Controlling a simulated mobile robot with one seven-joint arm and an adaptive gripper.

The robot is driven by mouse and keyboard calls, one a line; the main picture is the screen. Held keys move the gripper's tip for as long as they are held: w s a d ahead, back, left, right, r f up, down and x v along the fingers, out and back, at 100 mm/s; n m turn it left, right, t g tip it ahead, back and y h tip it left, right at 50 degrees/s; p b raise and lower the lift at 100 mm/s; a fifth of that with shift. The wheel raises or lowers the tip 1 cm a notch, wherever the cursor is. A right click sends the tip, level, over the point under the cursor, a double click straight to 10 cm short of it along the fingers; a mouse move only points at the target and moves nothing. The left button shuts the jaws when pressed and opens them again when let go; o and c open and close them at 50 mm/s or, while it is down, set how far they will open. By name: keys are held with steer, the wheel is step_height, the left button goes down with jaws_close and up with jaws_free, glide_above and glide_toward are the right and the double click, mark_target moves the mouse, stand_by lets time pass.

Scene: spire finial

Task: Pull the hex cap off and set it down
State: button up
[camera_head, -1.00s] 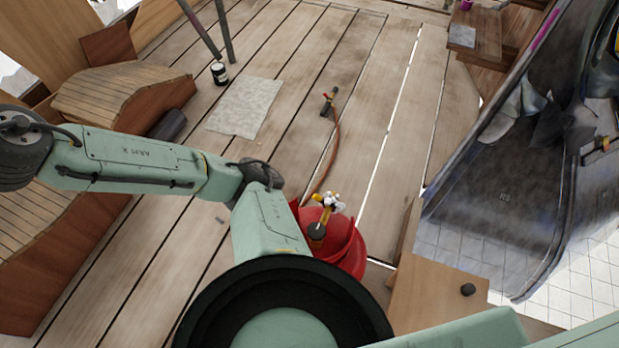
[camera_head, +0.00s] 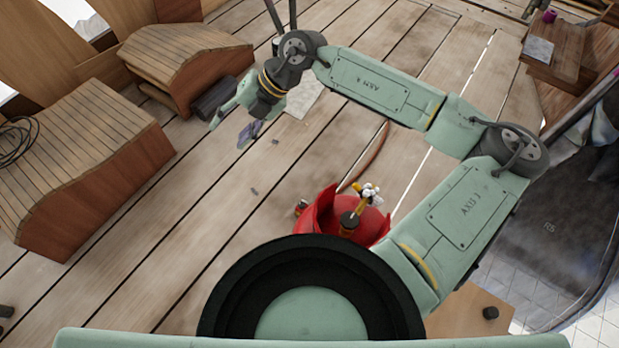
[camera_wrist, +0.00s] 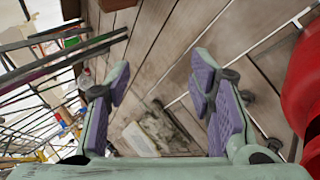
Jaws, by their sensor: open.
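I cannot pick out the hex cap for certain. A small dark knob (camera_head: 490,313) stands on a pale wooden board at the lower right of the head view, and its shape is too small to tell. My gripper (camera_head: 247,128) is at the left of the head view, over the plank floor and far from that knob. In the wrist view my gripper (camera_wrist: 160,78) is open. Its two purple-padded fingers are wide apart, with nothing between them but floor behind.
A red container (camera_head: 365,222) with yellow-handled items stands near my base, with a hose behind it. Slatted wooden benches (camera_head: 90,160) line the left. A dark curved panel (camera_head: 545,235) is at the right. A pale sheet (camera_head: 307,97) lies on the floor. Open planks fill the middle.

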steer(key=w+d+f+m+h, duration=0.15)
steer(key=d+f, duration=0.25)
steer(key=d, duration=0.4)
steer(key=w+d+f+m+h, duration=0.1)
steer(key=d+f+m+h, duration=0.15)
steer(key=d, duration=0.55)
steer(key=m+h, duration=0.3)
glide_toward(373, 189)
steer(key=shift+a+f, duration=0.1)
steer(key=shift+f, duration=0.15)
steer(key=f+b, duration=0.2)
steer(key=f, duration=0.1)
steer(key=s+f+b, duration=0.1)
steer(key=f+b, duration=0.1)
steer(key=f, duration=0.1)
steer(key=a+f+b, duration=0.1)
steer(key=f+b, duration=0.1)
steer(key=f, duration=0.1)
steer(key=shift+s, duration=0.15)
steer(key=shift+b, duration=0.45)
steer(key=shift+c, duration=0.3)
jaws_close()
